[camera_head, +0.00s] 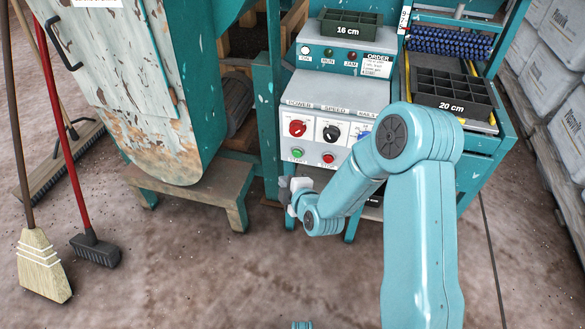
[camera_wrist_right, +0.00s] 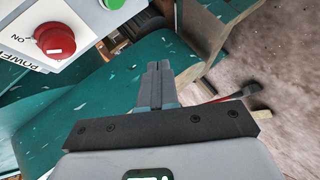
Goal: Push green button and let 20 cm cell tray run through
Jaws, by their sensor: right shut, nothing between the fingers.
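The green button (camera_head: 297,153) is at the lower left of the grey control panel (camera_head: 340,98), beneath the red power knob (camera_head: 297,128). In the right wrist view, part of the green button (camera_wrist_right: 115,3) shows at the top edge. The black 20 cm cell tray (camera_head: 452,92) lies on the conveyor at the right of the machine, and its cells look empty. My right gripper (camera_head: 286,187) is below and slightly left of the green button, apart from it. Its fingers (camera_wrist_right: 157,72) are together and empty in the right wrist view. My left gripper is not in view.
A red stop button (camera_head: 328,158) sits right of the green one, and a black speed knob (camera_head: 331,133) above it. A 16 cm tray (camera_head: 348,27) stands on top of the machine. Brooms (camera_head: 44,263) lean at the left. My right arm covers the panel's right part.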

